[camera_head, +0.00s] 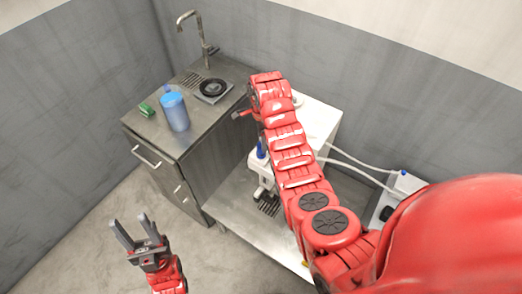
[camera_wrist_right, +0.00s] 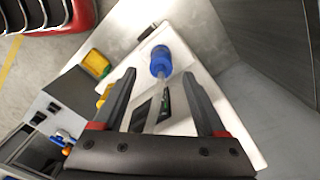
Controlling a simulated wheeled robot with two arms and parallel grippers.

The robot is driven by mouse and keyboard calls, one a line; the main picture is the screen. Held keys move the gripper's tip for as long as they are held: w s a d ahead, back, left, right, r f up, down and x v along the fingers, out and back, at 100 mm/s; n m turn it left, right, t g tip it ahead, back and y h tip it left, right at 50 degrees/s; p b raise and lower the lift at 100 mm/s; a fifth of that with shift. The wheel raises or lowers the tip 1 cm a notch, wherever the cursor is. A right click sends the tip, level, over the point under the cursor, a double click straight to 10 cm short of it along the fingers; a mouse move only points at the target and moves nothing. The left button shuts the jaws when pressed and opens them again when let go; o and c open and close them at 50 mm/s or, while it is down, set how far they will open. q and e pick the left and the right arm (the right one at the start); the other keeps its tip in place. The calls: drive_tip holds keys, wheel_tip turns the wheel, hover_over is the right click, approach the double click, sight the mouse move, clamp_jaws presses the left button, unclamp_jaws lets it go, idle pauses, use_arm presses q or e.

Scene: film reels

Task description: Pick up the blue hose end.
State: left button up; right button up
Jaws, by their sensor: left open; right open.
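The blue hose end (camera_wrist_right: 160,62) shows in the right wrist view as a short blue piece on a pale tube, over a white surface. My right gripper (camera_wrist_right: 158,76) is open, with a dark finger on either side of the tube. The blue piece lies near the fingertips and a little beyond them; I cannot tell whether they touch it. In the head view a small blue piece (camera_head: 262,150) shows beside my right arm, which hides much of the white unit; I cannot tell if it is the same piece. My left gripper (camera_head: 130,221) is open and empty above the floor.
A metal cabinet (camera_head: 153,147) at the left bears a blue jug (camera_head: 175,112), a green sponge (camera_head: 146,109), a black round item (camera_head: 213,88) and a tap (camera_head: 204,40). White hoses (camera_head: 362,165) run to the right. A yellow item (camera_wrist_right: 96,63) shows in the wrist view.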

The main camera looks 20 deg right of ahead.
drive_tip(key=shift+s+f+p, duration=0.15)
drive_tip(key=shift+f+p, duration=0.1)
drive_tip(key=shift+p, duration=0.05)
drive_tip(key=f, duration=0.1)
drive_tip(key=f+p, duration=0.1)
drive_tip(key=f, duration=0.1)
drive_tip(key=shift+w+a+f+p, duration=0.15)
drive_tip(key=shift+w+f+p, duration=0.1)
drive_tip(key=shift+f+p, duration=0.1)
drive_tip(key=shift+f, duration=0.6)
clamp_jaws()
